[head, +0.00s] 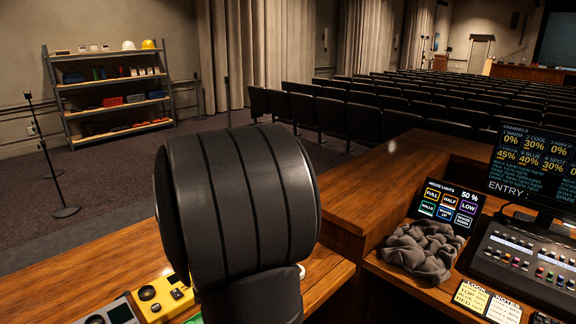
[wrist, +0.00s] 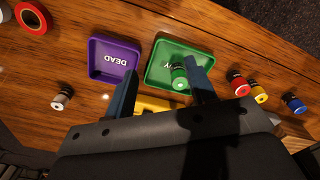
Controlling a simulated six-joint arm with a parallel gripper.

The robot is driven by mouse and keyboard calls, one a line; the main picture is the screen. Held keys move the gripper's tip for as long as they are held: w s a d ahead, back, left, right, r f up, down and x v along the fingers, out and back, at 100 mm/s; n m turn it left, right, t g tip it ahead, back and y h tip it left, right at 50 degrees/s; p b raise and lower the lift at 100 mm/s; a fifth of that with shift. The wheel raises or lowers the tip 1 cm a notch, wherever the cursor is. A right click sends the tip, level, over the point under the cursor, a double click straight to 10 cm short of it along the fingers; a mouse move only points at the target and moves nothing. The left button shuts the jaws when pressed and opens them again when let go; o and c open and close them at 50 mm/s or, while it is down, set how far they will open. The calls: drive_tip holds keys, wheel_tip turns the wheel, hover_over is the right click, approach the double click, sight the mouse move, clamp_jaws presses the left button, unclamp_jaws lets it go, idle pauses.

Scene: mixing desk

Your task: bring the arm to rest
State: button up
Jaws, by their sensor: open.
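My gripper (wrist: 160,70) is open in the wrist view, its two dark blue fingers spread above the desk. A green-banded cylinder (wrist: 179,76) is in the green tray (wrist: 162,50) and shows between the fingers, closer to the right one. I see no finger closed on it. The tray's label is partly hidden by the cylinder; a "Y" shows. A purple tray (wrist: 112,73) marked "DEAD" lies to its left and looks empty.
Red (wrist: 239,85), yellow (wrist: 259,92) and blue (wrist: 293,103) cylinders stand right of the trays, a pale one (wrist: 62,96) left. A red tape roll (wrist: 33,18) is at upper left. A yellow device (head: 160,298), cloth heap (head: 424,250) and control console (head: 520,262) flank my arm.

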drive_tip(key=w+a+r, duration=0.1)
drive_tip(key=a+r, duration=0.1)
drive_tip(key=a, duration=0.8)
drive_tip(key=w+a+r, duration=0.2)
drive_tip(key=a+r, duration=0.1)
drive_tip(key=a, duration=0.6)
drive_tip(key=s+a+f, duration=0.1)
drive_tip(key=s+a, duration=0.4)
drive_tip(key=a, duration=0.6)
drive_tip(key=s+a+f, duration=0.1)
drive_tip(key=s+a, duration=0.3)
drive_tip(key=a, duration=0.6)
drive_tip(key=shift+s+a+f, duration=0.2)
drive_tip(key=shift+s+a, duration=0.2)
drive_tip(key=shift+d, duration=0.1)
